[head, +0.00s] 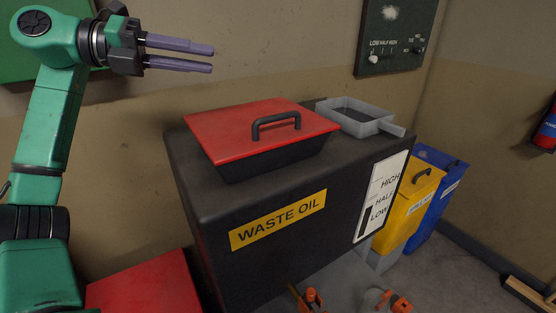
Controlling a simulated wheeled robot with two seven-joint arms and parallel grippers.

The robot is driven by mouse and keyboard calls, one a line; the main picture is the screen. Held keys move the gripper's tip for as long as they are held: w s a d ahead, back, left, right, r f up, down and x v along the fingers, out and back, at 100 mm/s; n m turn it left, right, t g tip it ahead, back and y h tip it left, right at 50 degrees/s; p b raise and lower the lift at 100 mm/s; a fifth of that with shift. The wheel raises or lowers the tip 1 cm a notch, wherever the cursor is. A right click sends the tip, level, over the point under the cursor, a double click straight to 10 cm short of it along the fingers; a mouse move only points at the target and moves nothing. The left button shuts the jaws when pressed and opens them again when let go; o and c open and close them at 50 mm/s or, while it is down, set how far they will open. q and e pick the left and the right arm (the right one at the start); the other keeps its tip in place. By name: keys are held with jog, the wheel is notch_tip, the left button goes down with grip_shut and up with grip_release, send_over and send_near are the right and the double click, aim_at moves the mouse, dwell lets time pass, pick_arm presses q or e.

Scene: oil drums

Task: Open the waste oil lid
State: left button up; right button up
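The black waste oil tank (215,200) stands in the middle of the head view, with a yellow "WASTE OIL" label on its front. Its red lid (230,130) lies flat and closed on top. A dark bar handle (276,124) sits on the lid toward its right side. My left gripper (212,59) is up at the upper left, above and behind the lid's left part in the picture, apart from it. Its two purple fingers point right with a gap between them, and nothing is held. My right gripper is not in view.
A grey tray (355,115) sits on the tank's right end. A yellow bin (408,205) and a blue bin (440,195) stand to the right. A dark panel (395,40) hangs on the wall behind. A red object (145,285) is at lower left. Orange-handled items (312,298) lie in front.

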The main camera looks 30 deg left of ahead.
pick_arm(q)
jog(key=b, duration=0.5)
send_near(280, 117)
jog(key=s+a, duration=0.2)
jog(key=a, duration=0.1)
jog(key=shift+s+a, duration=0.2)
jog(key=shift+a, duration=0.1)
jog(key=shift+w+d+r, duration=0.15)
jog(key=p+x, duration=0.3)
jog(key=x, duration=1.1)
jog(key=shift+d+r, duration=0.1)
grip_shut()
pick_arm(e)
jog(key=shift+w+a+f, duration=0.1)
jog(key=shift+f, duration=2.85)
